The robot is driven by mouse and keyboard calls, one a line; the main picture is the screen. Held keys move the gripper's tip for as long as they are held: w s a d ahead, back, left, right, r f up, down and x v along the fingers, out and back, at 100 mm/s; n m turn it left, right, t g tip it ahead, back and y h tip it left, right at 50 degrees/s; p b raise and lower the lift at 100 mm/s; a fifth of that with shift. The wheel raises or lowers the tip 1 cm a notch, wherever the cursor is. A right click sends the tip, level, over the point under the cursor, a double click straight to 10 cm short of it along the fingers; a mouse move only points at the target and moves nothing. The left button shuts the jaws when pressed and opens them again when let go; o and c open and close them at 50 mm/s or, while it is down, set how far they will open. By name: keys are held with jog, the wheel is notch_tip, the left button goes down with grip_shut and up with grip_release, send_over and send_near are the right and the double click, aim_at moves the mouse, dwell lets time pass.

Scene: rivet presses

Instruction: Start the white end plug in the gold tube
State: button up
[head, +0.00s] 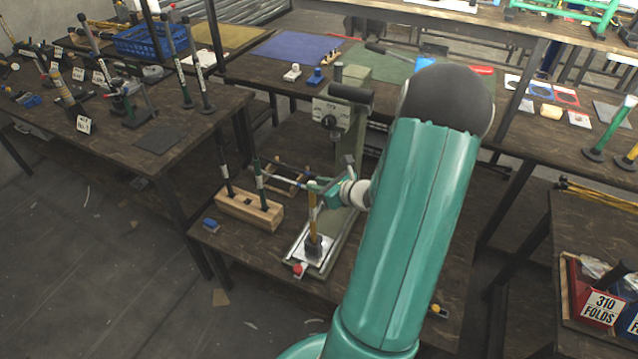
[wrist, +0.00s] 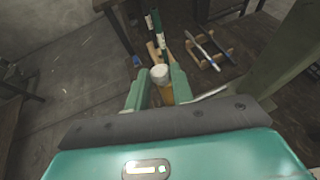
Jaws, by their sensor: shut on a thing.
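The gold tube (head: 312,212) stands upright in a dark holder (head: 315,246) on the press base. My gripper (head: 316,186) is at the tube's upper end, reaching in from the right. In the wrist view, the white end plug (wrist: 160,73) sits between the two fingertips of my gripper (wrist: 160,80), which is shut on it. The gold tube (wrist: 168,97) shows just below the plug, partly hidden by the fingers. The plug looks in line with the tube or close to it. I cannot tell whether the plug's lower end is inside the tube mouth.
A wooden block (head: 262,213) with dark upright rods stands left of the tube. A wooden rack (head: 293,171) lies behind it. The press column (head: 342,140) rises behind my gripper. A small blue piece (head: 210,224) lies at the table's left edge, and a red knob (head: 299,269) is in front.

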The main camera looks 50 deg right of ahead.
jog(key=o, duration=1)
jog(key=shift+o, duration=0.2)
jog(key=shift+s, duration=0.1)
jog(key=v, duration=1.3)
jog(key=shift+s+r, duration=0.15)
jog(key=shift+s, duration=0.1)
jog(key=w+a+r+n+g+y, duration=0.2)
jog(key=a+r+n, duration=0.1)
jog(key=a+n, duration=0.35)
jog(key=w+a+r+n+g+y, duration=0.25)
jog(key=a+n, duration=0.25)
jog(key=a, duration=0.3)
jog(key=w+a+r+n+g+y, duration=0.1)
jog(key=w+a+r+n+g, duration=0.15)
jog(key=a+n, duration=0.4)
jog(key=s+a+r+n+h, duration=0.2)
jog(key=s+a+r+n, duration=0.1)
jog(key=a+n, duration=0.4)
jog(key=s+a+r+n+g+h, duration=0.1)
jog(key=s+a+r+n+h, duration=0.1)
jog(key=a+r+n, duration=0.4)
jog(key=a+n+h, duration=0.1)
jog(key=a+n, duration=0.1)
jog(key=n, duration=0.2)
jog(key=shift+s+a+r+n+h, duration=0.2)
jog(key=shift+s+r+n+h, duration=0.1)
jog(key=shift+s+n+h, duration=0.1)
